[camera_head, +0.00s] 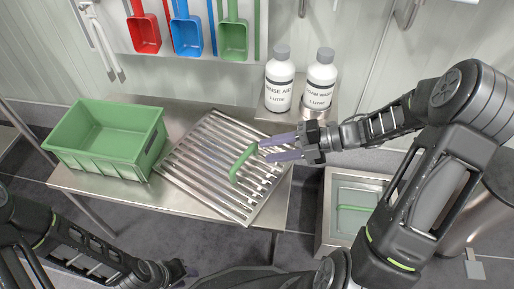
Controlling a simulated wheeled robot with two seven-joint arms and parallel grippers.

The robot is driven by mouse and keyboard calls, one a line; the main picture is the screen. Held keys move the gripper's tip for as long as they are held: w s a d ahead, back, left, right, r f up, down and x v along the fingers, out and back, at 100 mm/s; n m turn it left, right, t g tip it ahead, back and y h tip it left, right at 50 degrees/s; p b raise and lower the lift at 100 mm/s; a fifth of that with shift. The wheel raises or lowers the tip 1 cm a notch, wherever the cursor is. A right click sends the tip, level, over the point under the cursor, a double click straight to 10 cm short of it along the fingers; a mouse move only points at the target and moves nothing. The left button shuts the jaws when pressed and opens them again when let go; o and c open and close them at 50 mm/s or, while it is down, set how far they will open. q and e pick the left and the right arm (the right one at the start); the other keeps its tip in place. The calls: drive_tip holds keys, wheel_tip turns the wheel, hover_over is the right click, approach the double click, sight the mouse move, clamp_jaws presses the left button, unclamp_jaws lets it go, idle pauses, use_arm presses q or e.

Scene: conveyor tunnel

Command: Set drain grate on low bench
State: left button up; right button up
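A slatted steel drain grate (205,160) with a green bar handle (240,167) lies on the steel low bench (85,183), a little askew and reaching its front edge. My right gripper (263,151) is over the grate's right part. Its two purple fingers are apart, with their tips at the upper end of the green handle. I cannot tell whether the handle end is between them. My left gripper (184,272) is low in the view, in front of the bench and away from the grate. Its fingers barely show.
A green crate (104,140) stands on the bench's left part. Two white bottles, one of rinse aid (279,85), stand behind the grate. Red, blue and green scoops hang on the wall. A steel-framed floor pit (325,215) with a green bar inside lies right of the bench.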

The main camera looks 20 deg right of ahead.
drive_tip(key=shift+p+v, duration=0.6)
drive_tip(key=shift+v, duration=2.2)
